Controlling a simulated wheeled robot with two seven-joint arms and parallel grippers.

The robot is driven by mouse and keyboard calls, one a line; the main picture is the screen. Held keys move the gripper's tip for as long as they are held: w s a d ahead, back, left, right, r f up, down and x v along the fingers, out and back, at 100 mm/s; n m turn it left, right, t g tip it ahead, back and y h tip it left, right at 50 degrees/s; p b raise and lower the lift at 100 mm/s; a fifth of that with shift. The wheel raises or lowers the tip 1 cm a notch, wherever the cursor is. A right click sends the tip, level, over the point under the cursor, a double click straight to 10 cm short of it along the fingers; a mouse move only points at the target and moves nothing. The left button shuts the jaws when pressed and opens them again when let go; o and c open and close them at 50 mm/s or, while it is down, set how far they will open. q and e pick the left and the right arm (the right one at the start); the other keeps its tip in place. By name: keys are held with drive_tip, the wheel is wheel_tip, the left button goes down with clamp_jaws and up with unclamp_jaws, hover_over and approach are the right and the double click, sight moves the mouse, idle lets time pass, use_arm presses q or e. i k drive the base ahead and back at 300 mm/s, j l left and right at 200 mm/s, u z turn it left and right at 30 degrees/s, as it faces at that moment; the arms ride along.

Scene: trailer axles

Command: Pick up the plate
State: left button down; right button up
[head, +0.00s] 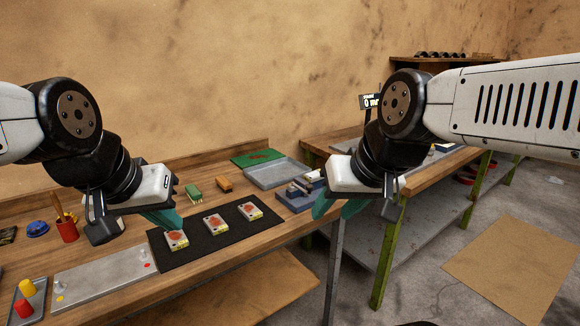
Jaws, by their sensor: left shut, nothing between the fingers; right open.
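Three small pale plates with rust-red patches and yellow edges lie in a row on a black mat: a left one (176,240), a middle one (215,223) and a right one (250,211). I cannot tell which is the task's plate. My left gripper (172,222) has teal fingers, shut and empty, just above the left small plate; contact is unclear. My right gripper (326,208) is open and empty, beyond the bench's right end.
The black mat (190,256) lies on the wooden bench (228,266). A red cup (67,231) with tools and a tray (38,300) with yellow and red pieces stand left. Green and orange blocks, a grey tray (275,173) and blue blocks stand behind. A second table (425,172) stands right.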

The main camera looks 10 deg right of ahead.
sight(314, 176)
drive_tip(key=i+l+z, duration=0.1)
drive_tip(key=i, duration=0.35)
drive_tip(key=i+l, duration=0.1)
drive_tip(key=i, duration=0.35)
drive_tip(key=z, duration=0.05)
